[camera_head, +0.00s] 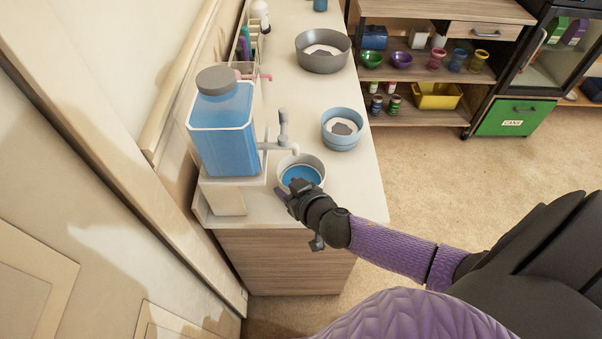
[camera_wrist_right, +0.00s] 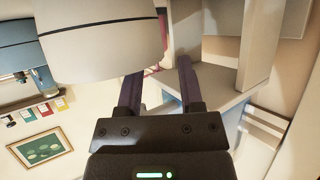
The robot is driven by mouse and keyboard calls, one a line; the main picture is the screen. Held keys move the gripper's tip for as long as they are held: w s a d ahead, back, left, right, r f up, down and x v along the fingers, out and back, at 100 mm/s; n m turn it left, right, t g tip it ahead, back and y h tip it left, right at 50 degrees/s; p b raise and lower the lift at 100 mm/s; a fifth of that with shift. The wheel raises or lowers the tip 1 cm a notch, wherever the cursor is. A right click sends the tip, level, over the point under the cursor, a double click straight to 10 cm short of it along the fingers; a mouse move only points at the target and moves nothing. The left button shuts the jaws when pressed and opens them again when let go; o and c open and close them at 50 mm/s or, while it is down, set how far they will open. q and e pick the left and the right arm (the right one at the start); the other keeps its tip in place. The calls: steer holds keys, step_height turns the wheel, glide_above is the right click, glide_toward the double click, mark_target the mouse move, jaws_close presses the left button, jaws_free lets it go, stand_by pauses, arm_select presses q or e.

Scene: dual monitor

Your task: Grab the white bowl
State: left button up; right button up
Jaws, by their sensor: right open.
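The white bowl (camera_head: 316,163) stands on the counter under the dispenser's tap, with blue liquid in it. Its pale outer wall fills the upper left of the right wrist view (camera_wrist_right: 100,45). My right gripper (camera_head: 284,194) is at the bowl's near left side in the head view. In the wrist view its two dark fingers (camera_wrist_right: 158,85) are apart, and the bowl's wall hides the tip of the left finger. I cannot tell whether a finger touches the bowl. My left gripper is not in view.
A dispenser with blue liquid (camera_head: 223,135) stands left of the bowl, its tap (camera_head: 283,130) close above it. A blue bowl (camera_head: 342,142) and a grey bowl (camera_head: 322,64) stand farther back on the counter (camera_head: 357,192). Shelves (camera_head: 410,116) stand beyond, with open floor at right.

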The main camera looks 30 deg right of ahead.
steer(key=x, duration=0.2)
steer(key=shift+w+f, duration=0.15)
steer(key=shift+w, duration=0.15)
jaws_close()
stand_by(0.3)
steer(key=shift+s, duration=0.1)
stand_by(0.6)
